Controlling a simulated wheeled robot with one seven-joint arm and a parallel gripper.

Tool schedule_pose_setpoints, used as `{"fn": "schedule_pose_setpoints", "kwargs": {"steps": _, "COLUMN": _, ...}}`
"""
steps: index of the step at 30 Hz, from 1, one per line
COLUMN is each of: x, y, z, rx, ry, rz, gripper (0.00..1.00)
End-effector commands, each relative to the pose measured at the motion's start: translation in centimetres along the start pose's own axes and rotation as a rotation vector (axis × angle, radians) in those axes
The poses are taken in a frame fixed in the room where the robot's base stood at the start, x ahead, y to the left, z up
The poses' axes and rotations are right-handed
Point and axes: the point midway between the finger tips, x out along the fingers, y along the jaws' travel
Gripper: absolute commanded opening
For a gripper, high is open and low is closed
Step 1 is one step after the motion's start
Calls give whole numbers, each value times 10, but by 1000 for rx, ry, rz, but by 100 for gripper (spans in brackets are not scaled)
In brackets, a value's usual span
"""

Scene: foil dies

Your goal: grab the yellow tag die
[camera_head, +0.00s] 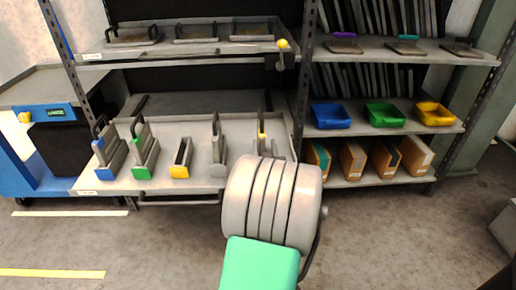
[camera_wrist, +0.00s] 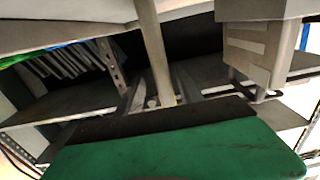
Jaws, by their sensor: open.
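A die with a yellow tag on its upright handle (camera_head: 262,130) stands on the middle shelf in the head view, its lower part hidden behind my arm. In the wrist view, which looks upside down, a pale upright plate (camera_wrist: 152,50) with a small yellow spot at its end appears to be this die. My gripper (camera_wrist: 163,90) is open close to that end, with the plate seemingly between its fingers. I cannot tell whether they touch. The head view hides my gripper behind my arm.
A grey die (camera_head: 218,145) stands just left, also seen in the wrist view (camera_wrist: 260,45). Further left are an empty-looking yellow-fronted holder (camera_head: 180,160), a green-tagged die (camera_head: 143,150) and a blue-tagged die (camera_head: 105,150). A shelf post (camera_head: 305,80) rises close on the right.

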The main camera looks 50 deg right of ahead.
Motion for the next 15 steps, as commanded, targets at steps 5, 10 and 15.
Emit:
{"fn": "schedule_pose_setpoints", "kwargs": {"steps": 5, "x": 26, "y": -4, "z": -2, "rx": -1, "ry": -1, "rz": -5, "gripper": 44}}
{"fn": "schedule_pose_setpoints", "kwargs": {"steps": 10, "x": 56, "y": -8, "z": -3, "rx": -1, "ry": -1, "rz": -5, "gripper": 44}}
{"fn": "schedule_pose_setpoints", "kwargs": {"steps": 15, "x": 68, "y": -8, "z": -6, "rx": 0, "ry": 0, "rz": -4, "gripper": 44}}
